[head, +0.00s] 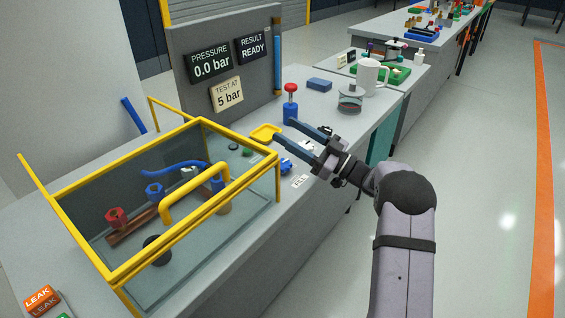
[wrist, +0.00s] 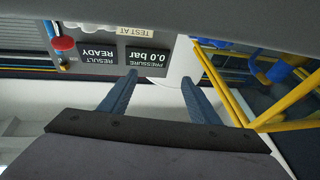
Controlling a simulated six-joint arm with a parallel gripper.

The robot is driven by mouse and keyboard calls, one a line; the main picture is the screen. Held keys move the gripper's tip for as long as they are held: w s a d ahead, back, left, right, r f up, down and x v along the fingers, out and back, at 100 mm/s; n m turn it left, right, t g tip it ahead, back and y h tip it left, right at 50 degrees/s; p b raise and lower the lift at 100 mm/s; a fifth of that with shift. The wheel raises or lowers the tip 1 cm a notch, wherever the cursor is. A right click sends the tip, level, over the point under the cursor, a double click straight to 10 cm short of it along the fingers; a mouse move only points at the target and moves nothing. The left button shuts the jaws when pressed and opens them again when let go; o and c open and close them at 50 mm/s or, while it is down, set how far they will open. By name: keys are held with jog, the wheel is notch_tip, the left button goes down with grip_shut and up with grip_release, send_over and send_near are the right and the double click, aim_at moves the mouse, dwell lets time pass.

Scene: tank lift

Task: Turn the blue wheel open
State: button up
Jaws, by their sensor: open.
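The blue wheel (head: 154,190) stands inside the glass tank on a brown pipe, left of centre, beside a red wheel (head: 116,217). I see both through the clear panel. Part of the yellow frame shows there at right, with unclear blue parts behind.
A panel reads pressure 0.0 bar (head: 211,63), result READY (head: 252,43) and test at 5 bar (head: 226,93). LEAK blocks (head: 40,300) lie front left.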

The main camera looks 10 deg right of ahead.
jog(key=m+t+h, duration=0.1)
jog(key=t, duration=0.1)
jog(key=m+t+h, duration=0.2)
jog(key=m+h, duration=0.4)
jog(key=h, duration=0.4)
send_near(287, 169)
jog(key=p+x, duration=0.1)
jog(key=x, duration=0.4)
jog(key=shift+w, duration=0.15)
jog(key=shift+x, duration=3.7)
jog(key=shift+y, duration=0.3)
jog(key=c, duration=1.1)
